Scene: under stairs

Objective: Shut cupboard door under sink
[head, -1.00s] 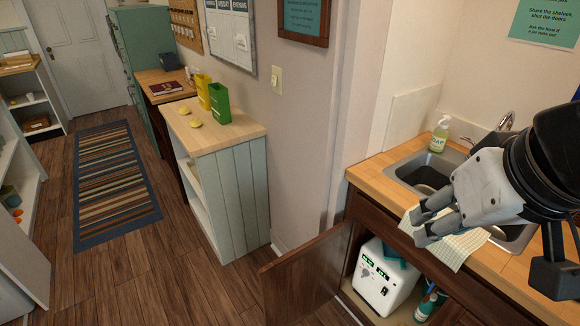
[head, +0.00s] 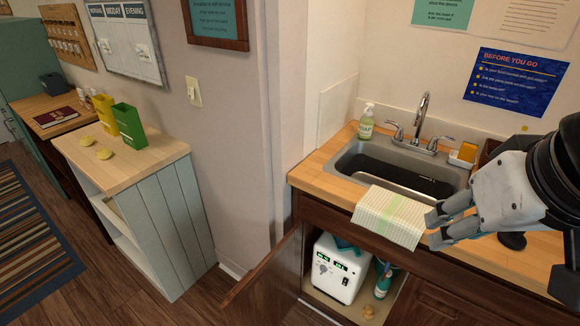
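The cupboard door (head: 262,290) under the sink (head: 395,168) is dark brown wood and stands open, swung out to the left. Inside the cupboard are a white box-shaped device (head: 337,268) with green displays and a teal bottle (head: 383,283). A small tan round object (head: 368,311) lies on the cupboard floor near the front. My gripper (head: 436,228) is above the counter's front edge, right of the towel, well up and to the right of the door. Its fingers are apart with nothing visible between them.
A checked towel (head: 390,214) hangs over the counter's front edge. A soap bottle (head: 366,122) and faucet (head: 420,115) stand behind the sink. A pale green shelf unit (head: 165,220) stands to the left, with floor between it and the open door.

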